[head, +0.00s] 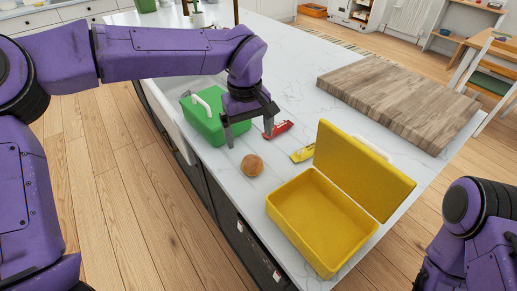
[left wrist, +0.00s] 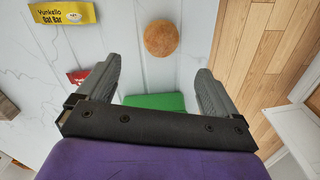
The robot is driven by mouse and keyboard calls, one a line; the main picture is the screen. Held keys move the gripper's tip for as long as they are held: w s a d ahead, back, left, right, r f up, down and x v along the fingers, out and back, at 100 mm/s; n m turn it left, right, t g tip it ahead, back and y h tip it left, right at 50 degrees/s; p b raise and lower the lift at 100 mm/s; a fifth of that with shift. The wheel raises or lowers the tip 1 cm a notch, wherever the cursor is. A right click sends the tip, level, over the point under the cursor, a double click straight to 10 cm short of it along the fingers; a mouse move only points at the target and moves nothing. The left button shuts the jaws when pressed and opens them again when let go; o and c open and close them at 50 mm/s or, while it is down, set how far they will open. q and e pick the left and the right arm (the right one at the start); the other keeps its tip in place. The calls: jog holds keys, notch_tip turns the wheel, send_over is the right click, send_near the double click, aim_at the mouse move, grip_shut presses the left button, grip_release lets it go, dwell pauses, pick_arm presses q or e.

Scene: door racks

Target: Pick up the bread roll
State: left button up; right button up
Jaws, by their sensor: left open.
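The bread roll (head: 252,165) is round and brown and lies on the white marble counter, left of the open yellow box. In the left wrist view the bread roll (left wrist: 162,39) shows beyond the fingertips, roughly between their lines. My left gripper (head: 248,139) is open and empty, above the counter and a little behind the roll, not touching it. Its two fingers also show in the left wrist view (left wrist: 156,80). My right arm shows at the lower right edge of the head view; its gripper's fingers cannot be made out.
An open yellow lunch box (head: 322,218) stands at the right front. A green box (head: 207,117) with a white handle stands behind left. A red packet (head: 278,129) and a yellow bar (head: 303,154) lie near the gripper. A wooden board (head: 398,101) lies at the back right.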

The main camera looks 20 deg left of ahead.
aim_at(251, 157)
pick_arm(q)
notch_tip(251, 157, down, 10)
jog(key=shift+d+f+p, duration=0.1)
jog(key=shift+p, duration=0.6)
jog(key=c, duration=1.1)
